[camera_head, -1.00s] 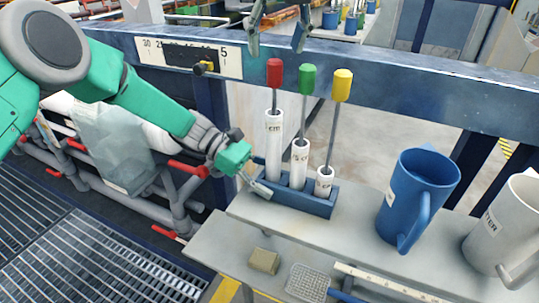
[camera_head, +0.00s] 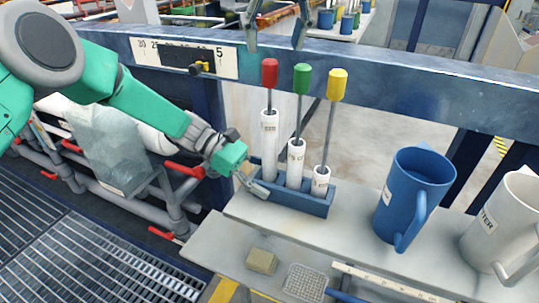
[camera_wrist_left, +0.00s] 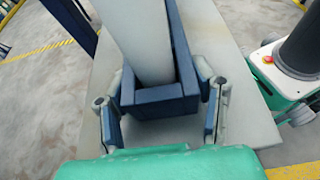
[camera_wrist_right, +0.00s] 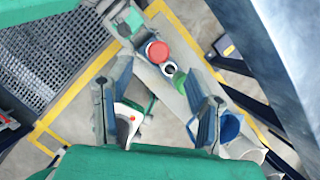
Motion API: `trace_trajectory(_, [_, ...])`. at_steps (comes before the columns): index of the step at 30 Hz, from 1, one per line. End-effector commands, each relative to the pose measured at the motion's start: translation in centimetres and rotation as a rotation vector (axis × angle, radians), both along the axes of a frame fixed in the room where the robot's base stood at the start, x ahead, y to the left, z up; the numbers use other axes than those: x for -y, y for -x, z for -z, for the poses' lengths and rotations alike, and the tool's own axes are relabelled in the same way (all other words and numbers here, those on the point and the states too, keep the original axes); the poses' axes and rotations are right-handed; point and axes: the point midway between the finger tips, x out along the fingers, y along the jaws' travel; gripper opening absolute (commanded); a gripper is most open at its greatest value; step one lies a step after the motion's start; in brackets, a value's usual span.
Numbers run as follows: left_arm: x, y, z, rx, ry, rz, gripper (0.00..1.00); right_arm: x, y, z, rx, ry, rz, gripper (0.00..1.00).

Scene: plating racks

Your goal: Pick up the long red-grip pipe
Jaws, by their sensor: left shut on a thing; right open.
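The long red-grip pipe (camera_head: 269,73) stands upright at the left of the blue rack (camera_head: 310,205), its grey rod running down into the tallest white tube (camera_head: 270,148). In the right wrist view the red grip (camera_wrist_right: 157,51) lies between the fingertips, seen from above. My right gripper (camera_head: 274,38) is open and empty, above the red grip and apart from it. My left gripper (camera_head: 258,187) is shut on the blue rack's left end; in the left wrist view its fingers (camera_wrist_left: 163,88) are on both sides of the rack (camera_wrist_left: 160,101).
Green-grip (camera_head: 302,79) and yellow-grip (camera_head: 337,85) pipes stand in shorter white tubes to the right. A blue mug (camera_head: 412,195) and a white mug (camera_head: 506,228) stand further right. A blue beam (camera_head: 420,78) runs behind. A sponge (camera_head: 262,261) lies in front, lower down.

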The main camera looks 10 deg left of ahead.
Motion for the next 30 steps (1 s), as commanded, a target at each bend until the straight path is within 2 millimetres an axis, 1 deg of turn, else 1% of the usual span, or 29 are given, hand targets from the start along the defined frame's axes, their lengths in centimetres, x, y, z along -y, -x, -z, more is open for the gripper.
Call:
trace_trajectory(7, [0.0,0.0,-0.1,0.0,0.001,0.001,0.17,-0.3,-0.6,1.4,-0.001,0.002,-0.001,0.47])
trace_trajectory(15, [0.0,0.0,-0.1,0.0,0.001,0.001,0.17,-1.1,-2.2,4.8,-0.002,0.001,0.0,0.47])
trace_trajectory(18, [0.0,0.0,-0.1,0.001,0.001,0.0,0.17,-1.1,-2.4,5.2,0.001,0.0,0.0,0.47])
trace_trajectory(23, [0.0,0.0,-0.1,0.001,0.0,0.0,0.17,-1.1,-2.4,5.2,0.002,-0.002,0.0,0.47])
trace_trajectory(24, [0.0,0.0,-0.1,0.001,0.0,0.0,0.17,-1.1,-2.4,5.2,0.002,-0.002,0.0,0.33])
trace_trajectory(27, [0.0,0.0,-0.1,0.001,0.0,0.0,0.17,-1.1,-2.4,5.2,0.001,-0.001,0.0,0.0])
trace_trajectory(30, [0.0,0.0,-0.1,0.001,0.001,0.0,0.17,-1.1,-2.4,5.1,0.001,-0.002,0.001,0.0])
